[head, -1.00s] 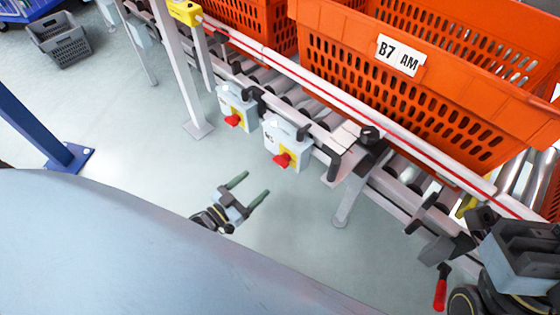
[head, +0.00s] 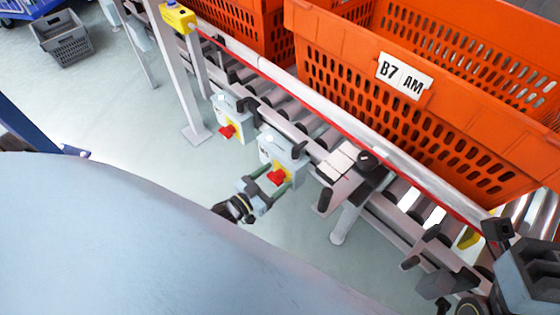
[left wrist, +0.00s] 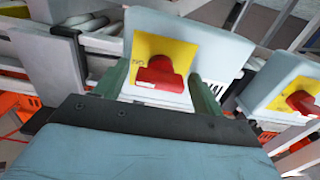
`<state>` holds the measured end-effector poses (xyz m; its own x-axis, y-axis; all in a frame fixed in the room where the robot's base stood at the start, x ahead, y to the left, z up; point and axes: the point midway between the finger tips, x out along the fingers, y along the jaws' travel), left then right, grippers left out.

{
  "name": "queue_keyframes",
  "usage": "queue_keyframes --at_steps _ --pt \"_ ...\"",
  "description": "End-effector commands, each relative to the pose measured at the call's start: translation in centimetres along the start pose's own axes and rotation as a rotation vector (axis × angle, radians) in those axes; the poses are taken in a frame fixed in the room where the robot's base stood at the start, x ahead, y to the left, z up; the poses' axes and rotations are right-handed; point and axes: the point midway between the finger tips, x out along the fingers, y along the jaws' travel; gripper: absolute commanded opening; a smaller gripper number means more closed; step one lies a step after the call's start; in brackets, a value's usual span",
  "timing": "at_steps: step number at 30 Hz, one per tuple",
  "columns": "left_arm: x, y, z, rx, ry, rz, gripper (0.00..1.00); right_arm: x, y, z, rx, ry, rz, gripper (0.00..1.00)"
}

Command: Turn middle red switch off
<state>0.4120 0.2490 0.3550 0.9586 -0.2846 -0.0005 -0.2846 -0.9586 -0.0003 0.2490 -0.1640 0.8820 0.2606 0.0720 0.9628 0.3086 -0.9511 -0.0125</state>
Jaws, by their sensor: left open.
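A pale switch box with a yellow plate (head: 283,160) hangs on the conveyor's side rail. Its red switch (head: 277,177) shows large in the left wrist view (left wrist: 160,73), its handle lying roughly crosswise there. My left gripper (head: 279,179) is open, with its green fingers on either side of this red switch. I cannot tell whether they touch it. A second box with a red switch (head: 227,132) hangs farther along the rail; it also shows at the right of the left wrist view (left wrist: 303,102). Part of my right arm (head: 525,270) shows at the lower right; its fingers are not clear.
Orange totes (head: 440,125) stand on the roller conveyor above the boxes. A yellow device (head: 178,18) sits on a post. A conveyor leg (head: 345,222) stands right of the near box. A grey crate (head: 63,40) lies on the floor far left.

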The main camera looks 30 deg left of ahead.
Motion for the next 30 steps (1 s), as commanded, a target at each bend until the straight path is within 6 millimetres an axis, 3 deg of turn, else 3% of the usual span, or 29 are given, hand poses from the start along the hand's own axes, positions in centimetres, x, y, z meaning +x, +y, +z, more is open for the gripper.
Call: queue_keyframes --at_steps 8,18,30 --pt "0.09 0.06 0.03 -0.001 -0.001 -0.001 0.69 -0.02 -0.02 -0.03 0.001 0.003 0.0 0.0" --pt "0.08 0.06 0.02 -0.001 -0.001 -0.001 0.26 -0.04 -0.03 0.01 0.002 0.002 0.001 0.0" --pt "0.08 0.04 0.01 -0.073 0.0 0.0 0.24 -0.03 -0.03 0.06 0.001 0.001 0.0 0.0"
